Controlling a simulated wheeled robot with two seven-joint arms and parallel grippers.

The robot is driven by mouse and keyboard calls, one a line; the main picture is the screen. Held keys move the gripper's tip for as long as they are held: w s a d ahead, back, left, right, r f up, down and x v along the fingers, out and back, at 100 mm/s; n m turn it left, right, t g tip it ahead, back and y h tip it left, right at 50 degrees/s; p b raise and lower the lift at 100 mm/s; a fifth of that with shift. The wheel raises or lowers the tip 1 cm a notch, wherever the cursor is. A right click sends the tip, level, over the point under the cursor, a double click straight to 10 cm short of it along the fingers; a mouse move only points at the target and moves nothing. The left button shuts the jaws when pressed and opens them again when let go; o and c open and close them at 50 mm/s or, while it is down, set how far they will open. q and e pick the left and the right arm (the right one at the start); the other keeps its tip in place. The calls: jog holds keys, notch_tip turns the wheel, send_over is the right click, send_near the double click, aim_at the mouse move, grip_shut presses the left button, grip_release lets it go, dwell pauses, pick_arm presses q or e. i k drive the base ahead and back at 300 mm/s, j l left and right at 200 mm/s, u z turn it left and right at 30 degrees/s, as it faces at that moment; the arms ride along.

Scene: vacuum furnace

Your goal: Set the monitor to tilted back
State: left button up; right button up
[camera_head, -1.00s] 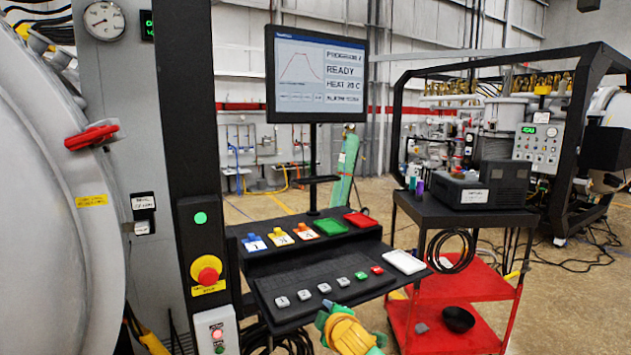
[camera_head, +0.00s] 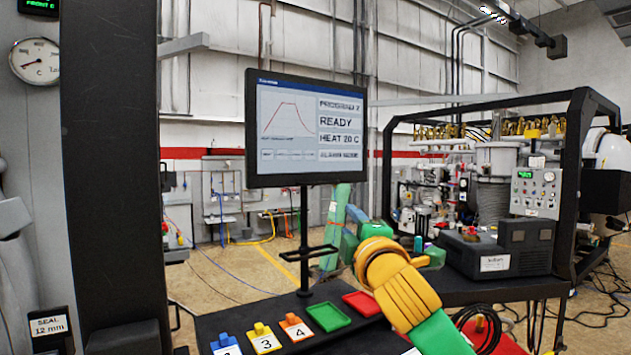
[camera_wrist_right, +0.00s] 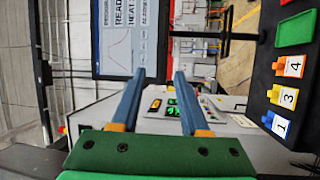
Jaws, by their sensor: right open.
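The monitor (camera_head: 306,130) has a black frame and a screen with a curve and the word READY. It stands on a thin black post (camera_head: 304,240) and looks about upright in the head view. It shows turned sideways at the top of the wrist view (camera_wrist_right: 125,45). My right gripper (camera_head: 348,243) is below and right of the monitor in the head view, its fingers mostly hidden by the wrist. In the wrist view its two blue fingers (camera_wrist_right: 159,74) are apart with nothing between them. Their tips overlap the monitor's edge in the picture; I see no clear contact.
Numbered colored tags (camera_head: 263,338), a green tray (camera_head: 328,317) and a red tray (camera_head: 362,304) sit on the black console below the monitor. A dark boxy unit (camera_head: 500,248) stands on a cart at the right. A black column (camera_head: 108,170) stands at the left.

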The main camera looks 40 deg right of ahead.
aim_at(300, 131)
jog(key=i+l, duration=0.9)
jog(key=i, duration=0.15)
